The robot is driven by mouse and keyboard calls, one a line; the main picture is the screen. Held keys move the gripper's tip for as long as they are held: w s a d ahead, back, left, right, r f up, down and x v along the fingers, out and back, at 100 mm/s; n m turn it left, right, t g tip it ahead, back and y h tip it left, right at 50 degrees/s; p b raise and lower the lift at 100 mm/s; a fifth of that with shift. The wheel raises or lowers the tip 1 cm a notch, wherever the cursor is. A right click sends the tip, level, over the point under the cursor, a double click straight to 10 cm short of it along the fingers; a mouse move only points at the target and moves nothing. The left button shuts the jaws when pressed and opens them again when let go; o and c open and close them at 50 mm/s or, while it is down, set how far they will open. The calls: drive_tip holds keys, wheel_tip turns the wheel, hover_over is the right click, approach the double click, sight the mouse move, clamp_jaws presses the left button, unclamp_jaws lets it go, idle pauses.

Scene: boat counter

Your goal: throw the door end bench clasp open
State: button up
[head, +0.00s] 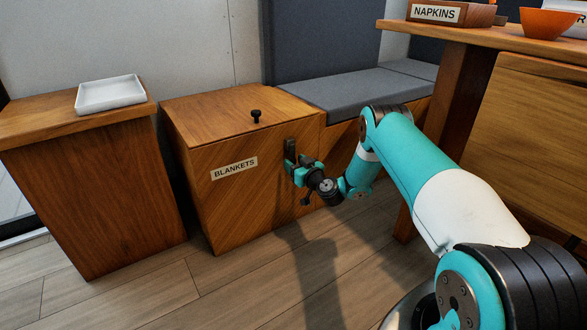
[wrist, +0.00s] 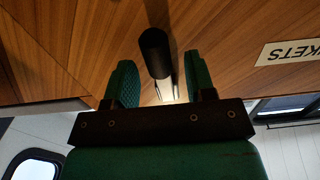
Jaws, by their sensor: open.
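The clasp (head: 290,146) is a dark fitting on the front of the wooden bench box labelled BLANKETS (head: 232,205), near its right edge just under the lid. In the wrist view its black rounded handle (wrist: 155,52) stands out from the wood, with a thin pale metal part beside it. My gripper (head: 291,166) is at the clasp, its teal fingers open. In the wrist view the fingers (wrist: 160,85) lie on either side of the handle's near end, with gaps visible. Part of the clasp is hidden behind the gripper in the head view.
The box lid (head: 225,112) is down and has a black knob (head: 256,116). A cabinet with a white tray (head: 110,94) stands left. A cushioned seat (head: 345,92) adjoins the box behind. A table with a napkins box (head: 437,13) and orange bowl (head: 548,23) is at right.

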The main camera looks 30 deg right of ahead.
drive_tip(key=shift+w, duration=0.8)
drive_tip(key=shift+c, duration=0.2)
clamp_jaws()
drive_tip(key=shift+d, duration=0.1)
drive_tip(key=shift+r, duration=0.1)
